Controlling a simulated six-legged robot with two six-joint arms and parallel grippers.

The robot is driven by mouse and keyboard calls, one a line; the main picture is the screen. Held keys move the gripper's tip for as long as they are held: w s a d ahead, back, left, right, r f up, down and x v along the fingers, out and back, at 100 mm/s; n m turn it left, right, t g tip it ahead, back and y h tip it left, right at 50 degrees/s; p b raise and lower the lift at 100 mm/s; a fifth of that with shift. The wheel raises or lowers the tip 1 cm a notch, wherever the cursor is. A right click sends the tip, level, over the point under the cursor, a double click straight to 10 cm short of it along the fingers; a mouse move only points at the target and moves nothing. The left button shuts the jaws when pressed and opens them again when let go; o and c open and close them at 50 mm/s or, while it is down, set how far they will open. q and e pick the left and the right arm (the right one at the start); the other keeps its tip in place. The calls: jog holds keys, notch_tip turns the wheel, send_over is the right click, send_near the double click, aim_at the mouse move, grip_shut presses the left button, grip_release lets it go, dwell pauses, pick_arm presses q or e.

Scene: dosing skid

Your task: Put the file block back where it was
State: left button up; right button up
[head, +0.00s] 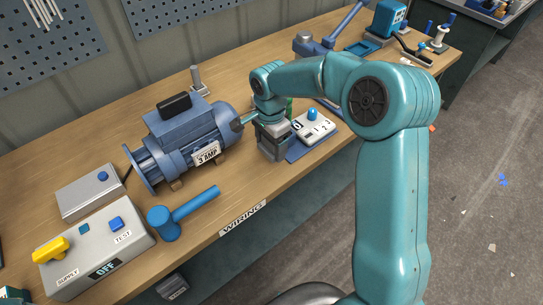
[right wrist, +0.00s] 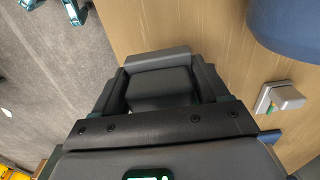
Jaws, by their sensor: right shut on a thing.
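My right gripper (head: 272,140) is over the bench near its front edge, between the motor and a small meter. It is shut on a dark grey block, which I take to be the file block (head: 273,152). In the right wrist view the block (right wrist: 160,88) sits between the two black fingers of my right gripper (right wrist: 160,95), with bench and floor behind it. I cannot tell whether its underside touches the bench. My left gripper is not in view.
A blue motor (head: 190,135) stands just left of the gripper. A white meter with a blue knob (head: 313,127) lies to the right on a blue mat (head: 305,151). Bare bench lies around the "WIRING" label (head: 242,218).

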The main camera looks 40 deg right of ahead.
aim_at(271, 165)
jog(key=shift+a+f, duration=0.1)
jog(key=shift+f, duration=0.75)
notch_tip(271, 165, down, 4)
jog(key=shift+r, duration=0.15)
jog(key=shift+f, duration=0.3)
jog(key=o, duration=1)
jog(key=shift+r, duration=0.1)
